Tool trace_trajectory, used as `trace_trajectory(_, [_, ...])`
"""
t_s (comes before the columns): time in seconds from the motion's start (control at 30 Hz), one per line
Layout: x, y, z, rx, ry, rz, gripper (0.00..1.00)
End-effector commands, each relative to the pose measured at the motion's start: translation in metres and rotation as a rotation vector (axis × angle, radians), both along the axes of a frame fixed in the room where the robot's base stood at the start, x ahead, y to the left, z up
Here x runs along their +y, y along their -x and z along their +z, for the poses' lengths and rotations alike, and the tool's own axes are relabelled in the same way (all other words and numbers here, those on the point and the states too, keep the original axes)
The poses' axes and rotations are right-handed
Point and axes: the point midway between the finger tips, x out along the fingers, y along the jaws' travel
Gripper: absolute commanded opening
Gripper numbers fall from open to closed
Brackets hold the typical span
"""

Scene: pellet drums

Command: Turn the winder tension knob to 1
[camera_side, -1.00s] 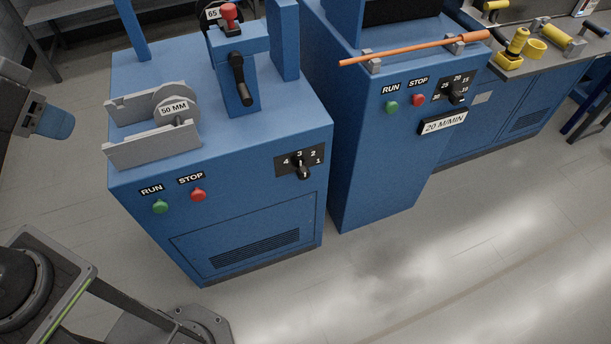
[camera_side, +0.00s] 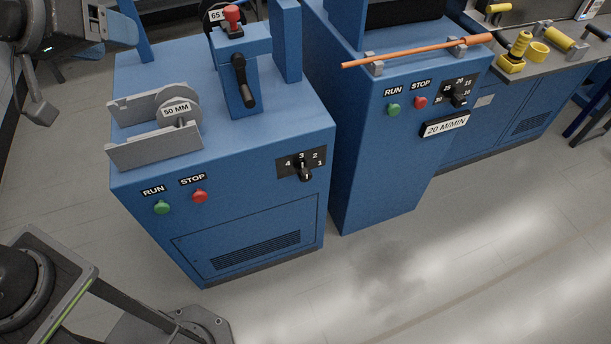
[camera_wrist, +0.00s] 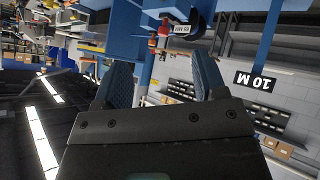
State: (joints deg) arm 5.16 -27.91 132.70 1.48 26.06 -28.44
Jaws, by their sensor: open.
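The winder tension knob (camera_side: 304,173) is black, on a black plate with the numbers 4, 3, 2 and 1, on the front of the left blue cabinet (camera_side: 240,200). It is too small to tell surely which number it points at. My gripper (camera_side: 124,30) is at the top left of the side view, high and well to the left of the knob, touching nothing I can see. In the wrist view, my gripper's two blue fingers (camera_wrist: 160,75) stand apart with nothing between them. The knob cannot be made out in the wrist view.
Left of the knob are a green RUN button (camera_side: 162,207) and a red STOP button (camera_side: 200,196). A grey 50 MM cradle (camera_side: 155,150) and a black-handled lever (camera_side: 242,80) stand on top. A second blue cabinet (camera_side: 375,180) has a similar dial (camera_side: 459,96).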

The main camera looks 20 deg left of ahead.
Motion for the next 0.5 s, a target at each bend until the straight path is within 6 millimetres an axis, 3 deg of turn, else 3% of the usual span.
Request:
trace_trajectory(0.2, [-0.040,-0.070,-0.002,-0.239,0.359,0.116,0.65])
trace_trajectory(0.33, [-0.068,-0.100,-0.003,-0.360,0.629,0.142,0.65])
trace_trajectory(0.5, [-0.105,-0.120,-0.006,-0.457,1.005,0.117,0.65])
